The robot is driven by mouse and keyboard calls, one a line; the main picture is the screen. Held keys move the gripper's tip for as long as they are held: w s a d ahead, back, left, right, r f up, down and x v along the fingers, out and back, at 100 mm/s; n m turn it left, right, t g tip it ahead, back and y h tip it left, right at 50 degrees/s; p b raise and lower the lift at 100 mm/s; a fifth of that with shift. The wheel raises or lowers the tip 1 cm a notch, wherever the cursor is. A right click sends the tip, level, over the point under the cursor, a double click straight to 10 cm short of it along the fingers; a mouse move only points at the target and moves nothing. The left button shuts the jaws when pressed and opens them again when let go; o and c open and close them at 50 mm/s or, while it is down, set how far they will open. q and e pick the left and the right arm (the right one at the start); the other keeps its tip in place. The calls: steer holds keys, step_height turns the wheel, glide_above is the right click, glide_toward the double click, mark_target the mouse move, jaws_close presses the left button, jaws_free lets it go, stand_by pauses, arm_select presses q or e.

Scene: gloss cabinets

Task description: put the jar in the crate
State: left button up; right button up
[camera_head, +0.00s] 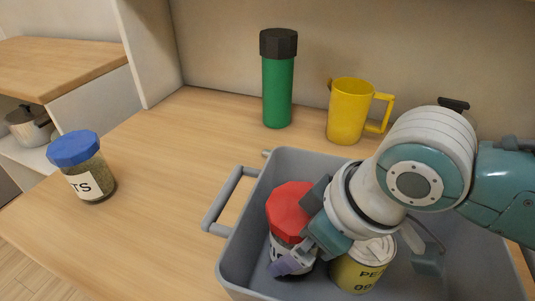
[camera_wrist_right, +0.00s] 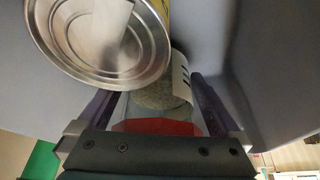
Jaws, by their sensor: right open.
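A jar with a red lid (camera_head: 290,208) and a pale label stands inside the grey crate (camera_head: 243,238), near its left wall. My right gripper (camera_head: 303,240) is open, reaching down into the crate, with its fingers around this jar. In the right wrist view the red lid (camera_wrist_right: 160,127) lies between the two purple fingers; I cannot tell whether they touch it. Another jar, with a blue lid (camera_head: 84,167) and a label reading "TS", stands on the wooden counter at the left, outside the crate. My left gripper is not in view.
A yellow can (camera_head: 357,275) stands in the crate beside the red-lidded jar; its metal end (camera_wrist_right: 95,40) shows close in the wrist view. A green bottle (camera_head: 277,92) and a yellow pitcher (camera_head: 347,112) stand behind the crate. The counter (camera_head: 165,165) between blue-lidded jar and crate is clear.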

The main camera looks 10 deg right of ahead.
steer(key=p+v, duration=0.4)
steer(key=v, duration=0.8)
steer(key=shift+r, duration=0.15)
